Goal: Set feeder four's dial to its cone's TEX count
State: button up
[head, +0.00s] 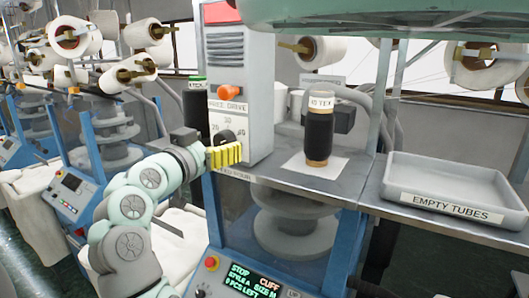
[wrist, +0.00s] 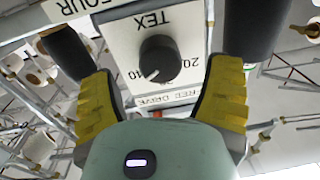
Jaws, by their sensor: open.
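In the head view the dial (head: 222,137) is partly behind my gripper (head: 224,154). My yellow-fingered gripper (wrist: 160,70) is open and empty, its fingers either side of the dial and apart from it. A black cone (head: 319,135) stands upright on a white sheet right of the column. Its label ends in "0 TEX"; the first digit is unclear.
The grey column (head: 260,90) carries an orange button (head: 230,91) above the dial. Another dark cone (head: 195,105) with a green top stands left of the column. An EMPTY TUBES tray (head: 455,185) is at right. A STOP display (head: 250,280) is below.

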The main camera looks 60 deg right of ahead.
jog(key=shift+w+d+p, duration=0.1)
jog(key=shift+d+p, duration=0.6)
jog(key=shift+d, duration=0.55)
jog(key=shift+c, duration=0.5)
jog(key=c, duration=1.1)
jog(key=shift+c, duration=0.3)
jog(key=shift+f+n+b, duration=0.1)
jog(key=shift+n+b, duration=0.2)
jog(key=shift+b, duration=0.1)
jog(key=n+b, duration=0.3)
jog(key=n, duration=0.1)
jog(key=shift+n, duration=0.3)
jog(key=n+b, duration=0.1)
jog(key=n, duration=0.3)
jog(key=shift+w, duration=0.1)
jog(key=shift+n+g+b, duration=0.3)
jog(key=shift+n+g, duration=0.1)
jog(key=shift+n, duration=0.6)
